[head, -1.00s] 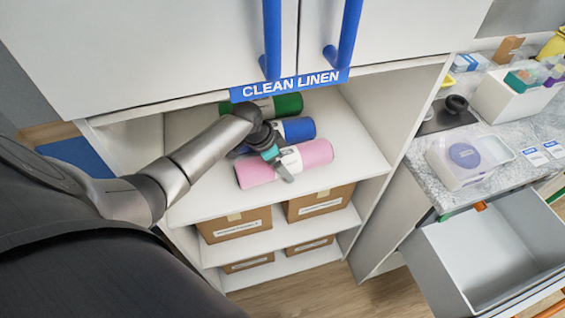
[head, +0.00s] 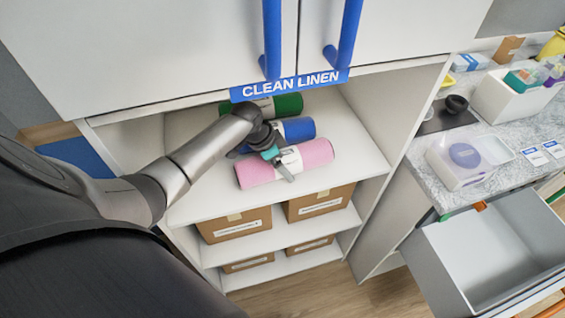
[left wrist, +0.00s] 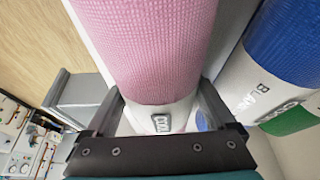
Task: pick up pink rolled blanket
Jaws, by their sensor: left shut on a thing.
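The pink rolled blanket (head: 316,153) lies on the open shelf (head: 346,150) under the clean linen label, in front of a blue rolled blanket (head: 299,129) and a green one (head: 288,104). A white band wraps its middle. My left gripper (head: 284,165) is shut on it at the band. In the left wrist view the pink roll (left wrist: 145,45) lies between my left gripper's two fingers (left wrist: 160,110), with the band's print partly hidden. The blue roll (left wrist: 290,50) is beside it. My right gripper is not in view.
Closed white cupboard doors with blue handles (head: 350,35) hang above the shelf. Cardboard boxes (head: 320,203) stand on the shelf below. At right is an open grey drawer (head: 480,255) under a marble counter (head: 540,130) holding several containers.

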